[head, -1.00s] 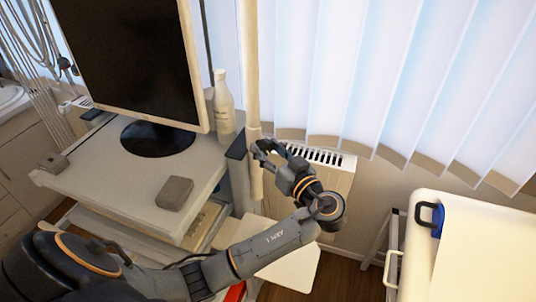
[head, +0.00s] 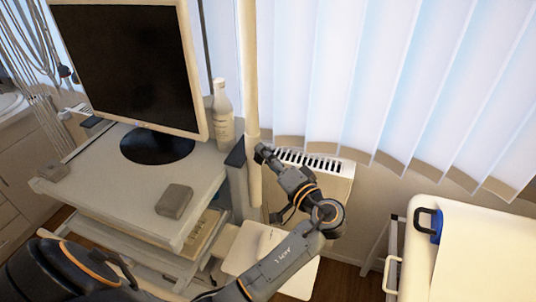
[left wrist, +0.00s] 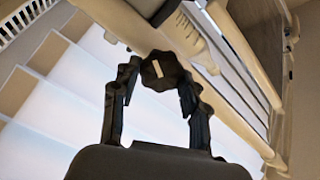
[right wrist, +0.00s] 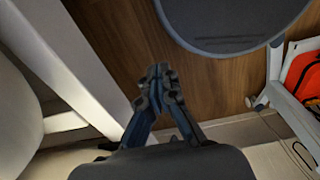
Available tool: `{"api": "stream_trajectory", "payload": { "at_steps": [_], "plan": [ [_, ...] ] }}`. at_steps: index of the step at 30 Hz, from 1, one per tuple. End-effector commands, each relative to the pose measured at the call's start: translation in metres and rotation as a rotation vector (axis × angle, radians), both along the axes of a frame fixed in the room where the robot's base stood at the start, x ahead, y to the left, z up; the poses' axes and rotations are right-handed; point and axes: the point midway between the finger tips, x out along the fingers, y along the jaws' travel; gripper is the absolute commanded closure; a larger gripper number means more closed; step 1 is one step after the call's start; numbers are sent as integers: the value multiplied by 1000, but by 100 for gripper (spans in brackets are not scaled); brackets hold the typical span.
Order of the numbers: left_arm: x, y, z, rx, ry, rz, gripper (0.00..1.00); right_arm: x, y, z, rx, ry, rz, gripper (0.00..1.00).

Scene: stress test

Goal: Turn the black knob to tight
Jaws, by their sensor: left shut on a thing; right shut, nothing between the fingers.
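The black knob (left wrist: 162,70) is round with a lobed rim and a pale bar mark on its face. It is on the cream pole (head: 251,75), which stands upright in front of the blinds. My left gripper (head: 262,152) is at the pole. In the left wrist view its fingers (left wrist: 158,88) are on both sides of the knob, shut on it. In the head view the knob is hidden or too small to make out. My right gripper (right wrist: 158,78) is shut and empty, above a wooden floor.
A monitor (head: 128,65) and a grey block (head: 174,200) are on the cart (head: 110,205) to the left. A white bottle (head: 222,115) stands close to the pole. A radiator (head: 325,175) is behind my left gripper, and a white padded bed (head: 480,250) is at right.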

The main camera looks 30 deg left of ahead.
Motion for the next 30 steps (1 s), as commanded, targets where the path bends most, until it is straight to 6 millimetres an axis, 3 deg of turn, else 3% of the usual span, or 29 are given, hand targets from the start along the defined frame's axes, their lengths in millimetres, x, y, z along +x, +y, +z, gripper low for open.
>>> {"api": "stream_trajectory", "payload": {
  "at_steps": [15,30],
  "plan": [
    [1,-1,-2,150,346,-1,87,1,0,12,0,-1,-1,100],
    [1,-1,-2,188,432,-2,87,1,2,12,3,0,-2,100]
  ]
}}
